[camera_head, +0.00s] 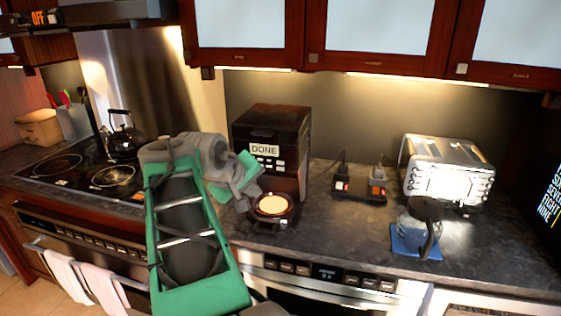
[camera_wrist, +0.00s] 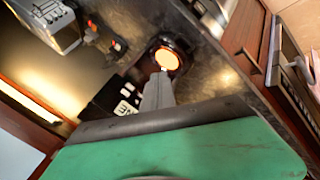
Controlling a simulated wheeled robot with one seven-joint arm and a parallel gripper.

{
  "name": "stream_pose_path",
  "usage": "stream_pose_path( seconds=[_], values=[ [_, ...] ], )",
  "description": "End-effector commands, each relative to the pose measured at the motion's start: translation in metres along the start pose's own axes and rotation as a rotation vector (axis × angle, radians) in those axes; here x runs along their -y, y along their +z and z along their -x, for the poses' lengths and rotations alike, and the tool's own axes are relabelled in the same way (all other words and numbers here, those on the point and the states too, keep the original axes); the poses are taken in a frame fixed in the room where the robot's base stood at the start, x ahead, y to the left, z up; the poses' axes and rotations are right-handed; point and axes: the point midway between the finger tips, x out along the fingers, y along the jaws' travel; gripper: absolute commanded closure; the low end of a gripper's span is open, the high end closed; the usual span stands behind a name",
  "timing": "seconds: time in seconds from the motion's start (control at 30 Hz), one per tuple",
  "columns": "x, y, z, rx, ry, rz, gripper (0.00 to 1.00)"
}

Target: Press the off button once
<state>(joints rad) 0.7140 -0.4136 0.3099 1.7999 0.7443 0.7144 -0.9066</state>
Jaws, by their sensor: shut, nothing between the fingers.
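The microwave drawer's dark control strip (camera_head: 325,272) runs along the counter front below the coffee machine. It has several small buttons and a small display, but the labels are too small to tell which is the off button. My gripper (camera_head: 250,182) is shut and empty, held in front of the coffee machine, above and left of that strip. In the wrist view my gripper's grey fingers (camera_wrist: 162,74) are together, and their tips overlap the coffee machine's round glowing plate (camera_wrist: 168,59); whether they touch it I cannot tell.
The coffee machine (camera_head: 270,140) reads "DONE". A power strip (camera_head: 360,183) with red switches, a silver toaster (camera_head: 447,170) and a glass pot (camera_head: 423,225) on a blue mat stand to the right. A cooktop (camera_head: 85,175) with a kettle (camera_head: 123,135) is left. Cabinets (camera_head: 375,35) hang above.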

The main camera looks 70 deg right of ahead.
Motion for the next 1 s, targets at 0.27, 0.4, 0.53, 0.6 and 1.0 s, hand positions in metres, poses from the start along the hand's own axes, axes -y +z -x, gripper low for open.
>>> stream_pose_path(
  seconds=[0.27,0.4,0.53,0.6,1.0],
  values=[
    [-0.029,0.011,-0.004,0.036,0.05,-0.012,1.0],
    [-0.029,0.01,-0.004,0.035,0.049,-0.011,1.0],
    [-0.03,0.009,-0.006,0.036,0.048,-0.012,1.0],
    [-0.033,0.006,-0.01,0.037,0.048,-0.012,1.0],
    [-0.066,-0.022,-0.048,0.037,0.047,-0.011,1.0]
  ],
)
